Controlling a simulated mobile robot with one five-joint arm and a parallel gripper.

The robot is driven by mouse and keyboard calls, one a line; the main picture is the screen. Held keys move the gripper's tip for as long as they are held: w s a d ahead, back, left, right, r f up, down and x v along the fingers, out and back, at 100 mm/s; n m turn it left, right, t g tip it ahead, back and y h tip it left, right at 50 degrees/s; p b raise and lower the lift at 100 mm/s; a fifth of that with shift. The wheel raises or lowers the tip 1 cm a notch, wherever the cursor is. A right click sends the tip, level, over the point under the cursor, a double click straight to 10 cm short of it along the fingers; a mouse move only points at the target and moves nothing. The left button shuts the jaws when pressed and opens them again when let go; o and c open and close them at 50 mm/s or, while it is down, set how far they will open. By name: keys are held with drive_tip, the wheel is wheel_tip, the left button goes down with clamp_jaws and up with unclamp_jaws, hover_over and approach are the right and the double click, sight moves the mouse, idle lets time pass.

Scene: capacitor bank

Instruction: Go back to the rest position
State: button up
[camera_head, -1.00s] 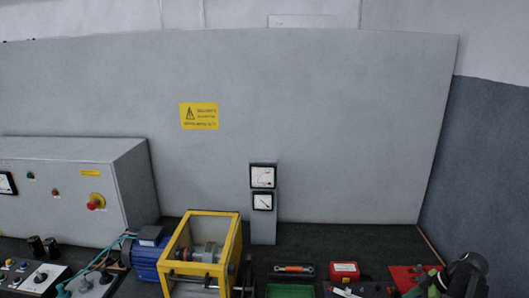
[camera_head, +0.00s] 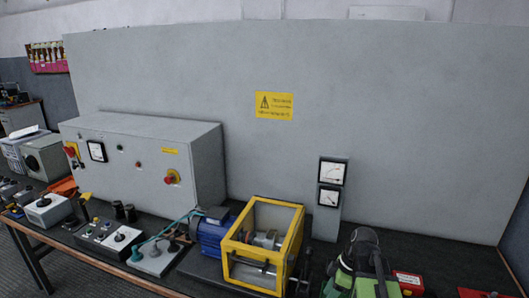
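A green and black part of my arm (camera_head: 360,266) shows at the bottom edge, right of centre. It is in front of the bench, between the yellow-framed machine and a red box. I cannot make out the fingertips of my gripper, nor whether it is open, shut or holding anything.
On the bench stand a grey control cabinet (camera_head: 145,165) with red knobs, a blue motor (camera_head: 211,232), a yellow-framed machine (camera_head: 264,245), a meter post (camera_head: 328,212) and a red box (camera_head: 409,283). A grey panel (camera_head: 400,110) stands behind. Small control boxes (camera_head: 48,209) line the left.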

drive_tip(key=s+a+f+m+h, duration=0.1)
drive_tip(key=a+m, duration=0.5)
drive_tip(key=m, duration=0.7)
drive_tip(key=shift+s+a+f+m+h, duration=0.15)
drive_tip(key=shift+s+a+m+h, duration=0.3)
drive_tip(key=shift+h, duration=0.95)
drive_tip(key=shift+c, duration=1.1)
drive_tip(key=shift+s+d, duration=0.1)
drive_tip(key=shift+d, duration=0.05)
